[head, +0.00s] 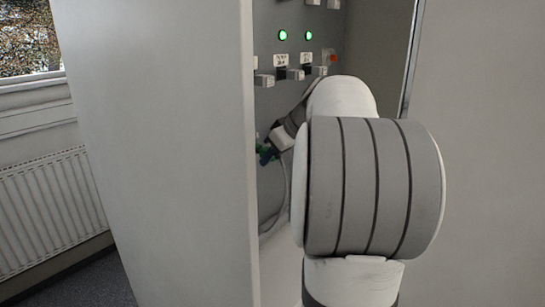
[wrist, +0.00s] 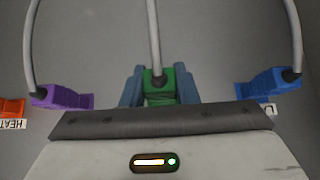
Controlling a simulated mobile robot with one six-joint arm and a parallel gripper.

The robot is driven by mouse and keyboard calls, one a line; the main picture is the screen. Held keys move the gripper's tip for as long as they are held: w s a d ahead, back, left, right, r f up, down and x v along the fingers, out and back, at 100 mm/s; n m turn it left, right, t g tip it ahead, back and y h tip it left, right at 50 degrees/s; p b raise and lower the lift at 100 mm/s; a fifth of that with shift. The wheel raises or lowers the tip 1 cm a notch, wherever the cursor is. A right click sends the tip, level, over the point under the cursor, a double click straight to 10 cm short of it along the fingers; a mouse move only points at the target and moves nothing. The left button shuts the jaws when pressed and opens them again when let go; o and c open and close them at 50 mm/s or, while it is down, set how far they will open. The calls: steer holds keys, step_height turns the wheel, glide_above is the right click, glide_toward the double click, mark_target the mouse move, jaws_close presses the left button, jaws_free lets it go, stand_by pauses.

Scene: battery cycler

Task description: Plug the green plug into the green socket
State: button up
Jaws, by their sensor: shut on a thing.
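The green plug (wrist: 158,90) sits between the two blue-grey fingers of my gripper (wrist: 158,87) in the wrist view, with a grey cable running up from it. My gripper is shut on the plug. The plug's front end is hidden behind the dark edge of my gripper body. In the head view my gripper (head: 268,153) is small and mostly hidden by my arm, close to the panel inside the cabinet. I cannot make out the green socket in either view, nor tell whether the plug touches it.
A purple plug (wrist: 63,97) is left of my gripper and a blue plug (wrist: 268,86) right, both with looping cables. An orange part (wrist: 12,108) is at far left. The cabinet's side wall (head: 165,150) stands left of my arm; green lamps (head: 282,35) light the panel above.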

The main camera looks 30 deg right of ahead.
steer(key=shift+w+a, duration=0.25)
steer(key=shift+w, duration=0.5)
stand_by(0.5)
steer(key=o, duration=0.8)
steer(key=shift+o, duration=0.2)
steer(key=shift+s+r, duration=0.1)
steer(key=v, duration=0.7)
steer(key=shift+s+r, duration=0.2)
steer(key=shift+r, duration=0.1)
steer(key=shift+d, duration=0.1)
